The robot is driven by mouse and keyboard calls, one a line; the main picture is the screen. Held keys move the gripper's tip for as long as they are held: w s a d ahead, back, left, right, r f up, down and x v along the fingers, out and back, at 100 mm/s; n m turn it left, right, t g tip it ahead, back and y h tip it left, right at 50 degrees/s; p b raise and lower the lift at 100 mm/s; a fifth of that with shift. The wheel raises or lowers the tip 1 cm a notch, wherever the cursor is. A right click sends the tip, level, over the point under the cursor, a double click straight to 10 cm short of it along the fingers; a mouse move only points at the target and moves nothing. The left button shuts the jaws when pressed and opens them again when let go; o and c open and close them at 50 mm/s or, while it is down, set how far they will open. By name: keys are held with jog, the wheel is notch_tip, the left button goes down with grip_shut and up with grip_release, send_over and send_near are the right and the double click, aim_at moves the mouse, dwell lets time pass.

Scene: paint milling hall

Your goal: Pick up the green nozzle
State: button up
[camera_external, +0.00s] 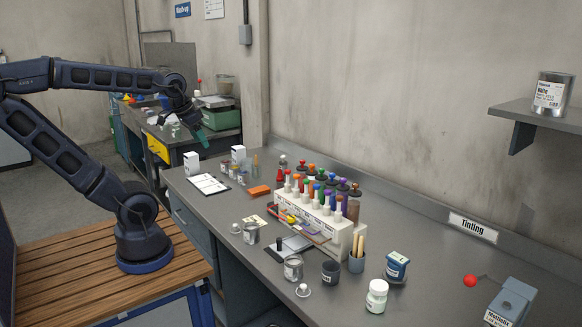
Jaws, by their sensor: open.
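My gripper (198,132) hangs at the end of my arm at the upper left, in the air short of the far end of the tinting bench. It is open, small in the picture, with teal at its fingertips. No green nozzle can be made out for certain.
The grey bench (430,285) also bears tins, a dark cup (331,271), a white jar (377,296), a blue-labelled container (396,266) and an orange block (259,191). A wall shelf (520,112) holds a paint tin (551,94).

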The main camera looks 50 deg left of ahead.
jog(key=w+d+m+g, duration=0.3)
jog(key=w+m, duration=0.7)
jog(key=w, duration=2.2)
jog(key=w+d+f+m, duration=0.2)
jog(key=w+f, duration=0.5)
jog(key=w, duration=0.1)
jog(key=w+d+f+m+g, duration=0.1)
jog(key=w+d+f+m, duration=0.2)
jog(key=w+f, duration=0.5)
jog(key=w+d+f+m, duration=0.2)
jog(key=w+f+m, duration=0.1)
jog(key=w+f, duration=0.4)
jog(key=shift+w+d+f, duration=0.15)
jog(key=shift+w, duration=0.5)
jog(key=shift+w+d+f, duration=0.1)
jog(key=shift+w+f, duration=0.05)
jog(key=shift+w, duration=0.45)
jog(key=shift+w+d+f+m, duration=0.1)
jog(key=shift+w+f+m, duration=0.15)
jog(key=shift+f, duration=0.3)
notch_tip(320, 180, down, 5)
jog(key=shift+f, duration=0.15)
jog(key=shift+s+d+f, duration=0.1)
jog(key=shift+d+f, duration=0.05)
jog(key=shift+f, duration=1.15)
jog(key=shift+d+f, duration=0.1)
jog(key=shift+f, duration=1.15)
jog(key=c, duration=1.1)
